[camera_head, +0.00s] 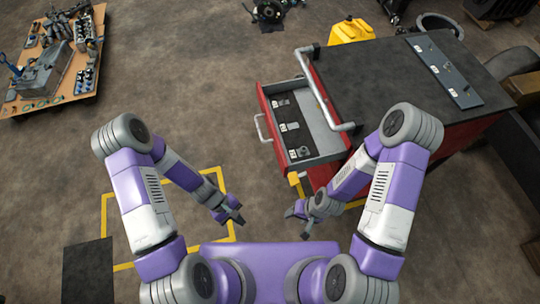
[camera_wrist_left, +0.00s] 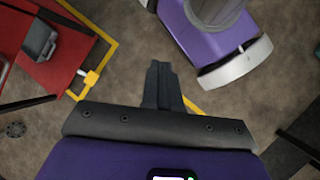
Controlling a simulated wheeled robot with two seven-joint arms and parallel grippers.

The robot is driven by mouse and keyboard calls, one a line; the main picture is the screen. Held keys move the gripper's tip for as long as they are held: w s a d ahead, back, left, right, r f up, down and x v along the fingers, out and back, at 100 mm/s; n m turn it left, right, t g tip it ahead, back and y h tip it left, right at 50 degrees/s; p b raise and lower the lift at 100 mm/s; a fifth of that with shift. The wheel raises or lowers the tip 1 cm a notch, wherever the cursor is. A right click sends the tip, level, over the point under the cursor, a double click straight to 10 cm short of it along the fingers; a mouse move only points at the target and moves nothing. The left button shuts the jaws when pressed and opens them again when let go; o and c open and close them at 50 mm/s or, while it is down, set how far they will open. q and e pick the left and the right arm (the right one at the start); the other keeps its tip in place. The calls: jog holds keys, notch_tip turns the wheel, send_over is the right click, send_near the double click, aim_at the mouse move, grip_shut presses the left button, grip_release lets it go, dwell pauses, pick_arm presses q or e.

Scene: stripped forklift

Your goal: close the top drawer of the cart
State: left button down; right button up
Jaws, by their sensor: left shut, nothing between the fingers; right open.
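The cart (camera_head: 395,85) is red with a dark top and stands at the right of the head view. Its top drawer (camera_head: 274,134) is pulled out toward the left and shows a grey inside with several small parts. A pale handle (camera_head: 262,128) is on the drawer's front. My left gripper (camera_head: 236,214) is shut and empty, below and left of the drawer, apart from it. In the left wrist view its fingers (camera_wrist_left: 161,82) are together. My right gripper (camera_head: 297,219) is open and empty, below the drawer and apart from it.
A grey rail (camera_head: 323,88) runs along the cart's near side. A yellow container (camera_head: 351,31) stands behind the cart. A wooden pallet (camera_head: 80,85) with parts is at upper left. Yellow lines (camera_head: 222,181) mark the floor. The floor left of the drawer is clear.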

pick_arm(q)
jog(key=w+d+f+n+h+b, duration=0.1)
jog(key=w+d+n+h+b, duration=0.1)
jog(key=w+n+h+b, duration=0.35)
jog(key=n+t+h+b, duration=0.1)
jog(key=n+t+h, duration=0.5)
jog(key=n+t, duration=0.15)
send_near(278, 155)
jog(key=b+x, duration=0.1)
jog(key=x, duration=0.6)
jog(key=shift+s+r+b, duration=0.1)
jog(key=shift+s+b, duration=0.05)
jog(key=shift+b, duration=0.2)
